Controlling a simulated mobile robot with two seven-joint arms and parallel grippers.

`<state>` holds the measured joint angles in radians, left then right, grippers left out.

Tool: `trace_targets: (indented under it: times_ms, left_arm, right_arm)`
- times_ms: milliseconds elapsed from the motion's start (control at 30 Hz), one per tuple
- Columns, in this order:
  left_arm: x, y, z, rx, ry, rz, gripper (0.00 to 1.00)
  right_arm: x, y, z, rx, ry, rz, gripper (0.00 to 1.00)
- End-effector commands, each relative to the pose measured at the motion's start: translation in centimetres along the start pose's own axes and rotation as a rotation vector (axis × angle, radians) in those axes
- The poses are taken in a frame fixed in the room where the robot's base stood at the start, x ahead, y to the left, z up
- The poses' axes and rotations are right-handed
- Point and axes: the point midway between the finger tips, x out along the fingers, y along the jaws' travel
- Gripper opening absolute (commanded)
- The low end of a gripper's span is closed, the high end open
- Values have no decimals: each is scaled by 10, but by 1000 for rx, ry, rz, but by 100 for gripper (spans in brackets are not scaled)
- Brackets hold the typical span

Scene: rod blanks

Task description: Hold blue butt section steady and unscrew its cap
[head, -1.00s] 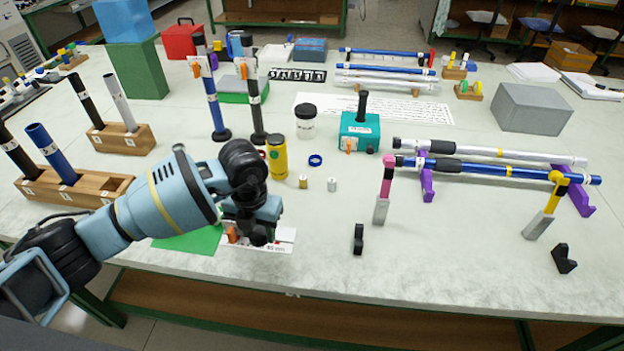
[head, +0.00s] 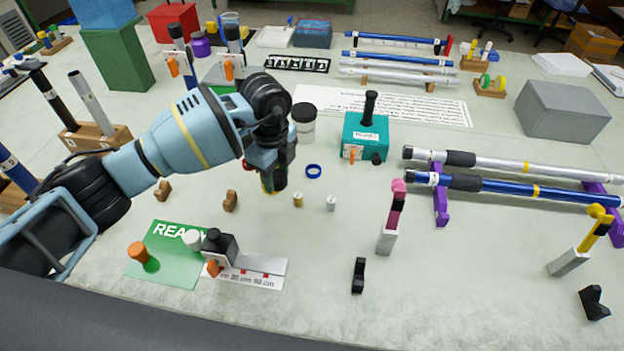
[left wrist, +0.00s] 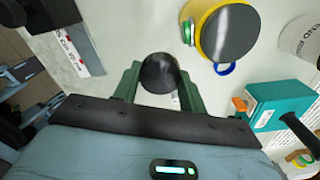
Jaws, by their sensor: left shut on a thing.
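My left gripper (head: 272,178) is above the table's middle left, in front of the yellow jar. In the left wrist view its green fingers (left wrist: 160,82) are shut on a dark, round-ended thing (left wrist: 160,72); only its end shows, so I cannot tell what it is. A blue rod with a black grip (head: 520,189) lies across purple stands at the right, away from the gripper. A blue tube (head: 14,168) stands at the left edge, partly cut off. I cannot tell which is the blue butt section, and I cannot make out its cap. My right gripper is not in view.
The yellow jar with a dark lid (left wrist: 222,35) stands close to the gripper. A teal box (head: 365,138) is to its right. A green READY mat (head: 165,270) and a dark block beside a ruler (head: 258,266) lie in front.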

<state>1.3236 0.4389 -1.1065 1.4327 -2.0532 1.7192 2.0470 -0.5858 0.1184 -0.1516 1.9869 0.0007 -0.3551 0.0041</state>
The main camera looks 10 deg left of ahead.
Motion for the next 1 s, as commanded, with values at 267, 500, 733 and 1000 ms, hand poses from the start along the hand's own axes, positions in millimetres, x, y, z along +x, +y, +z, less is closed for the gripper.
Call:
trace_targets:
  times_ms: [267,500,733,1000]
  left_arm:
    - [6,0,0,-1,0,3,14]
    - [42,1,-1,0,2,5,14]
    - [51,0,0,0,0,0,14]
    - [81,1,0,1,1,6,14]
  right_arm:
    - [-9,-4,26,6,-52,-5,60]
    - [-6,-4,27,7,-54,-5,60]
    - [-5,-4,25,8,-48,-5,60]
    - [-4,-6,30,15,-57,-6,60]
